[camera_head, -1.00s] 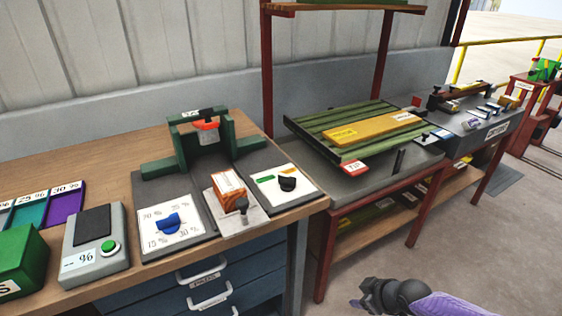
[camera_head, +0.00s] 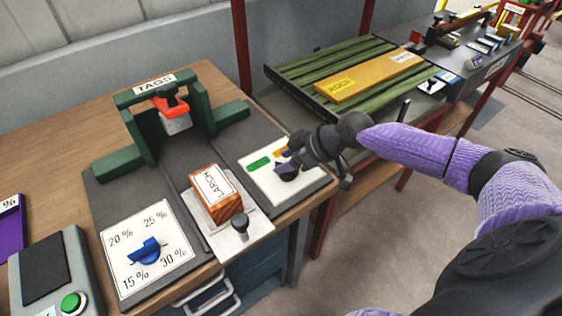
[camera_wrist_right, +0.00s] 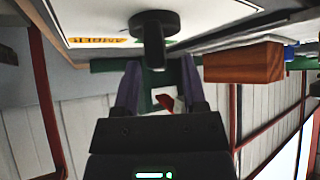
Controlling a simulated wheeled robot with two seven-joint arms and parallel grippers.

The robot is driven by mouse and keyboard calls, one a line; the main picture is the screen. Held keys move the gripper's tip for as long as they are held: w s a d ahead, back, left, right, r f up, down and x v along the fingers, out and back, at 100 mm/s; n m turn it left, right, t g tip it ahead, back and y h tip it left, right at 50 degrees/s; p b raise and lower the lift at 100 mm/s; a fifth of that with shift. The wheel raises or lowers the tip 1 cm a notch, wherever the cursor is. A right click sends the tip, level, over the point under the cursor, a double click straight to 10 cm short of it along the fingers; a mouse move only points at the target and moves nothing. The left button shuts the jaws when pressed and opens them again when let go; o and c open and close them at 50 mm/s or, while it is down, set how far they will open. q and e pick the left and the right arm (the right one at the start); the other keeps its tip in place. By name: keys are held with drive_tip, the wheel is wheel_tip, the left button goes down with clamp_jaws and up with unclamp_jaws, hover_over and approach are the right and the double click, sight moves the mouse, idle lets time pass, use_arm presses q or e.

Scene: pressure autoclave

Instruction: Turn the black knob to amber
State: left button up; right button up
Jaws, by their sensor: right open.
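The black knob (camera_head: 287,172) sits on a white panel (camera_head: 304,192) with a green mark (camera_head: 259,164) and an amber mark (camera_head: 280,153). The gripper partly covers the knob and the amber mark in the head view. My right gripper (camera_head: 293,155) is open at the knob. In the right wrist view the knob (camera_wrist_right: 153,35) is just ahead of the open gripper (camera_wrist_right: 161,70), its grip bar lined up between the fingertips. I cannot tell whether they touch. The amber label (camera_wrist_right: 97,40) shows beside the knob there. My left gripper is out of view.
Left of the panel are a wooden block (camera_head: 215,190) on a plate with a small dark knob (camera_head: 240,226), a blue knob (camera_head: 144,251) on a percent dial, and a green frame (camera_head: 125,105) labelled TAGS. A green slatted table (camera_head: 300,72) stands behind at the right.

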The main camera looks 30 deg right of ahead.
drive_tip(key=shift+x, duration=0.8)
clamp_jaws()
